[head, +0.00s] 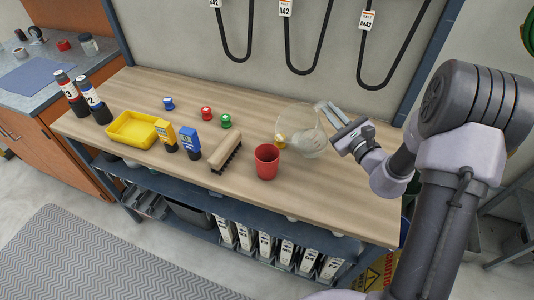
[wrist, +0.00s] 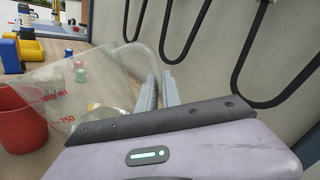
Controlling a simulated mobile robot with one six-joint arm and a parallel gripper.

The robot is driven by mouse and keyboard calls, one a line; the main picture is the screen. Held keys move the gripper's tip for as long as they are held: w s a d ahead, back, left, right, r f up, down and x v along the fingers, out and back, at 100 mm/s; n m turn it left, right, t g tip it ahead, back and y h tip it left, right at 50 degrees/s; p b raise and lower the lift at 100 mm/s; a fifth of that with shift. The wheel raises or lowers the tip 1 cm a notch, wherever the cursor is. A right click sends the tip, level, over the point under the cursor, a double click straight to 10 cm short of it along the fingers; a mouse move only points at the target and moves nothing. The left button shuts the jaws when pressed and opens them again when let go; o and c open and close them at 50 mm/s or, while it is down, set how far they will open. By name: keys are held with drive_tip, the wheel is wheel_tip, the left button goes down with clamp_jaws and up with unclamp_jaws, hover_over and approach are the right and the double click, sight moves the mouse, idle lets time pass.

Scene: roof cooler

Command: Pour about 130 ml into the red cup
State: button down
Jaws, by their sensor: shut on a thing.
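The red cup (head: 267,161) stands upright on the wooden bench; it also shows at the left of the wrist view (wrist: 20,122). My gripper (head: 338,114) is shut on the handle of a clear measuring jug (head: 306,128), behind and to the right of the cup. In the wrist view the jug (wrist: 112,85) has red markings, one reading 750, and overlaps the cup's edge. Its walls look slanted there; I cannot tell its exact tilt. Its liquid level is unclear, and no stream shows. The cup's inside bottom is hard to see.
A brush (head: 226,154) lies left of the cup. A yellow tray (head: 118,128), blue and yellow containers, two dark bottles and small coloured knobs stand farther left. A small yellow item (head: 281,141) shows by the jug.

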drive_tip(key=shift+w+d+f+m+p, duration=0.1)
drive_tip(key=shift+w+d+f+m, duration=0.2)
drive_tip(key=shift+d+f+m, duration=0.6)
drive_tip(key=shift+w+d+f+m+p, duration=0.1)
drive_tip(key=shift+w+d+f+m, duration=0.25)
drive_tip(key=shift+f+m, duration=1.05)
drive_tip(key=shift+w+d+f+m+p, duration=0.1)
drive_tip(key=shift+w+d+f+m, duration=0.35)
drive_tip(key=shift+f+m, duration=0.7)
drive_tip(key=shift+s+d+f+n, duration=0.1)
drive_tip(key=shift+s+f+n, duration=0.05)
drive_tip(key=shift+f+n, duration=0.1)
